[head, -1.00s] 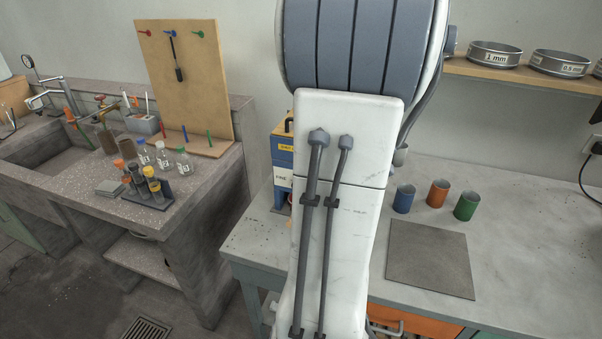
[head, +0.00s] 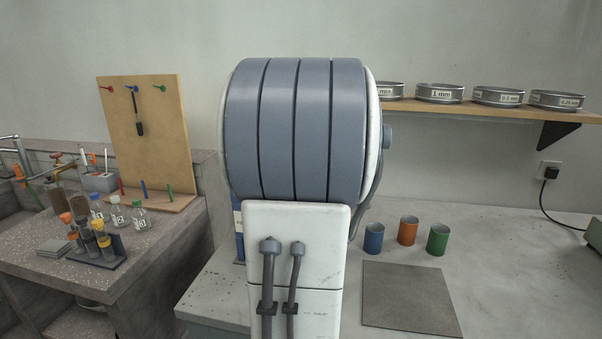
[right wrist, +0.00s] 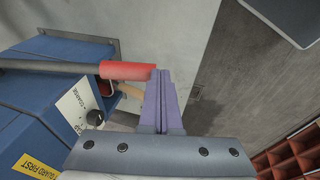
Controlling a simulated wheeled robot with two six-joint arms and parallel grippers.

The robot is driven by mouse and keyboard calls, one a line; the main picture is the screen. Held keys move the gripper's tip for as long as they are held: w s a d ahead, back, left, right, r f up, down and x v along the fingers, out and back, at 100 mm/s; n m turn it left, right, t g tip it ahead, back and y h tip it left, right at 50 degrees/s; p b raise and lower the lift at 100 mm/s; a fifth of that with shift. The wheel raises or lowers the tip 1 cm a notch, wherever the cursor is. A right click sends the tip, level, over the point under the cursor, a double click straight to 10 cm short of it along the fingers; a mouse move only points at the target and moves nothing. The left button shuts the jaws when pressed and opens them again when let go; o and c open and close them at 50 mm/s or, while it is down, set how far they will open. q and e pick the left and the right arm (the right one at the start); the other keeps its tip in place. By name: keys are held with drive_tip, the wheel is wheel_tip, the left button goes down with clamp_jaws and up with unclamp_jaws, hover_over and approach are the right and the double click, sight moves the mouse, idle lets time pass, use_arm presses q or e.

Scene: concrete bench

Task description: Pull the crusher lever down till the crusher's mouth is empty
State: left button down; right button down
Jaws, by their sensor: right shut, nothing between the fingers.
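The blue crusher (right wrist: 45,110) fills the left of the right wrist view. Its lever has a grey bar and a red grip (right wrist: 128,71), lying about level across the picture. My right gripper (right wrist: 160,75) is shut and empty. Its purple fingertips appear at the free end of the red grip; I cannot tell whether they touch. In the head view my own arm covers nearly all of the crusher, leaving a thin blue strip (head: 239,246). The crusher's mouth is hidden. My left gripper is in neither view.
Blue (head: 374,238), orange (head: 408,230) and green (head: 437,239) cups stand on the bench behind a grey mat (head: 410,300). Sieves line the shelf (head: 460,109) above. A tool board (head: 160,165) and bottles stand on the left counter. The bench's right side is mostly clear.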

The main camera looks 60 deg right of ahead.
drive_tip(key=shift+a+f, duration=0.5)
drive_tip(key=shift+f, duration=0.2)
drive_tip(key=shift+r, duration=0.1)
drive_tip(key=a+p+v, duration=0.1)
drive_tip(key=p+v, duration=0.2)
drive_tip(key=v, duration=1.1)
drive_tip(key=shift+s+a+r+p, duration=0.15)
drive_tip(key=shift+s+a+p, duration=0.15)
drive_tip(key=shift+s+p, duration=0.15)
